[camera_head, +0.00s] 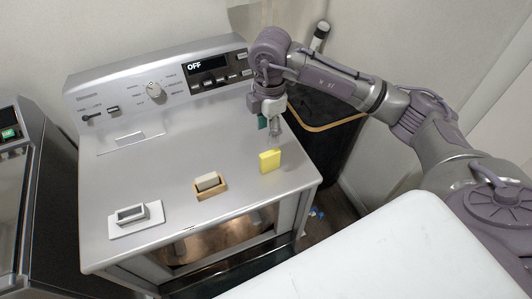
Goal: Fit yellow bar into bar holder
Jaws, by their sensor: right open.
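The yellow bar (270,161) stands upright near the right edge of the washer's top. My right gripper (273,138) points down just above and behind the bar; it is open and holds nothing. A light wooden holder (221,190) with a beige block (207,181) in it sits left of the yellow bar. A white plate with a grey raised frame (132,214) lies at the front left of the top. Which of these two is the bar holder, I cannot tell. My left gripper is out of view.
The washer's top (165,185) is mostly clear between these things. A control panel (160,82) with a knob and an "OFF" display rises along the back. A dark bin (340,140) with a wooden rim stands to the right. Another dark machine (45,200) is at the left.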

